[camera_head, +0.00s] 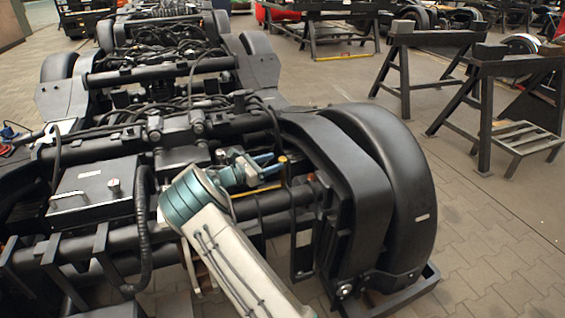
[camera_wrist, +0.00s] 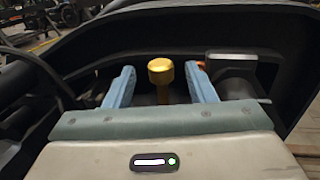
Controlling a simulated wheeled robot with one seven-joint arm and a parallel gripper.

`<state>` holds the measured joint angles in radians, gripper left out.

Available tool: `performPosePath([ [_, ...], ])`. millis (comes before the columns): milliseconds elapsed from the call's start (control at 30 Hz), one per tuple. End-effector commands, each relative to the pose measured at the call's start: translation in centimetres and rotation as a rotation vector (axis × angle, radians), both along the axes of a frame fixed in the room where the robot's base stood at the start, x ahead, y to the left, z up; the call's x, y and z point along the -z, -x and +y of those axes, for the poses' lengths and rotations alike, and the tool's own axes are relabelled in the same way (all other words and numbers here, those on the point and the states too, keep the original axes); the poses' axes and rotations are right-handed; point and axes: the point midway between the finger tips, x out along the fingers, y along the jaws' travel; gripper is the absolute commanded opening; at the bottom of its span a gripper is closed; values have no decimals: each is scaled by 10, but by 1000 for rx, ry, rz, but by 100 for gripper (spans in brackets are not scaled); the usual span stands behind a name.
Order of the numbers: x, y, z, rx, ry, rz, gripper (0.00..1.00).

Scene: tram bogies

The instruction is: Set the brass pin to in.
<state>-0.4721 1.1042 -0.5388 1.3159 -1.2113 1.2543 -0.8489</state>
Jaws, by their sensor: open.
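The brass pin (camera_wrist: 161,72) stands in the wrist view with its round, knurled-looking gold head up and a thinner stem below. It also shows in the head view (camera_head: 282,160) as a small gold post beside the black wheel guard. My gripper (camera_wrist: 160,84) is open, with one blue finger on each side of the pin and a gap to both. In the head view my gripper (camera_head: 268,160) reaches right toward the pin from the end of my arm. The foot of the pin is hidden, so I cannot tell how deep it sits.
A large black wheel (camera_head: 392,185) and its guard stand just right of the pin. Pipes, cables and a grey box (camera_head: 95,190) fill the bogie to the left. Black trestles (camera_head: 485,95) stand on the paved floor at the right, with open floor in front of them.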

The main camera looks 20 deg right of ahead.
Motion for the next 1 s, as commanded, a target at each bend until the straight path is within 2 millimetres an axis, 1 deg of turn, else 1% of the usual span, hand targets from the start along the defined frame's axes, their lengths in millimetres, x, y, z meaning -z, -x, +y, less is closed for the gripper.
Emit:
performPosePath([
  [33,2,-1,-10,3,0,-1,50],
  [100,2,-3,-20,2,0,0,50],
  [200,2,-6,-33,2,-1,-1,50],
  [300,1,-8,-41,1,-1,-1,50],
  [400,0,-9,-44,0,-1,-1,50],
  [633,0,-9,-45,0,-2,-1,50],
  [667,0,-9,-45,0,-2,-1,45],
  [700,0,-9,-45,0,-2,-1,34],
  [767,0,-9,-45,0,-2,-1,17],
  [800,0,-9,-45,0,-2,-1,6],
  [833,0,-9,-45,0,-2,-1,0],
  [933,0,-9,-44,0,-2,-2,0],
  [1000,-1,-9,-38,-2,-2,-2,0],
])
